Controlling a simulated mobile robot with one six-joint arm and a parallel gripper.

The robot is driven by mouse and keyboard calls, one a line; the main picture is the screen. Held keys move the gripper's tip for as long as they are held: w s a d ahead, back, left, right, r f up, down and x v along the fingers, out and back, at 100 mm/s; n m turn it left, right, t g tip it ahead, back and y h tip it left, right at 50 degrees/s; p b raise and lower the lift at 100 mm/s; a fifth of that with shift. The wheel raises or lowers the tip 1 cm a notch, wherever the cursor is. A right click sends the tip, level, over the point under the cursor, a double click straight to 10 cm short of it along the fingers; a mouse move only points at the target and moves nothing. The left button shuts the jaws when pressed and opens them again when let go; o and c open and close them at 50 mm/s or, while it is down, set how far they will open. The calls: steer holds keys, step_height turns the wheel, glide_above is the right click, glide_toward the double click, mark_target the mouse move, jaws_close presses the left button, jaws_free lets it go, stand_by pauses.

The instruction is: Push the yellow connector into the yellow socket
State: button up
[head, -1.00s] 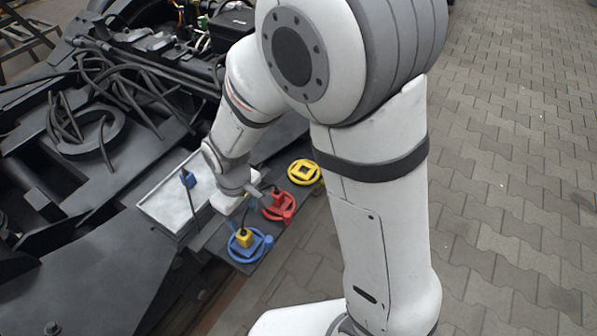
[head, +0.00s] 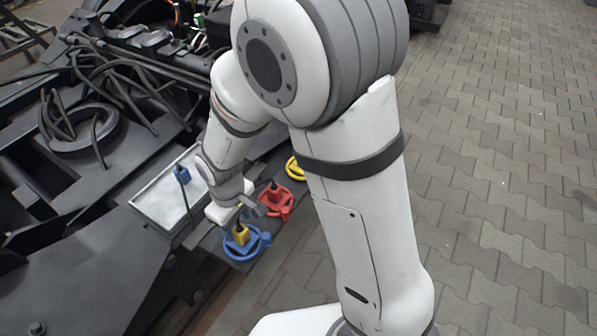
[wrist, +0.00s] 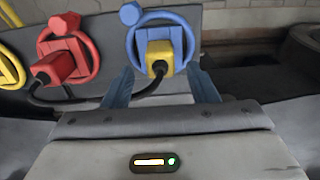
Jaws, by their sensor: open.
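The yellow connector (head: 241,233) sits at the blue socket (head: 262,241), inside its blue ring; both also show in the wrist view, the connector (wrist: 160,62) with a black cable and the blue socket (wrist: 178,30) behind it. My gripper (wrist: 160,78) is open, with its blue fingers on either side of the yellow connector, which is not clamped. In the head view my gripper (head: 230,219) is just above and left of the connector. The yellow socket (head: 292,168) is partly hidden behind my arm; only its edge (wrist: 8,70) shows at the left of the wrist view.
The red socket (head: 287,208) with a red connector (wrist: 52,68) stands between the blue and yellow sockets. A blue connector (head: 182,175) is in the grey tray (head: 150,205) at left. Dark bogie frame parts fill the left; paving (head: 500,200) at right is clear.

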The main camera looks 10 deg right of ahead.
mark_target(239, 229)
step_height(239, 229, down, 5)
steer(key=b, duration=0.3)
steer(key=shift+f, duration=0.15)
stand_by(1.1)
jaws_close()
steer(key=shift+p, duration=0.3)
steer(key=shift+r, duration=0.2)
steer(key=shift+r+p, duration=2.4)
steer(key=shift+r, duration=0.5)
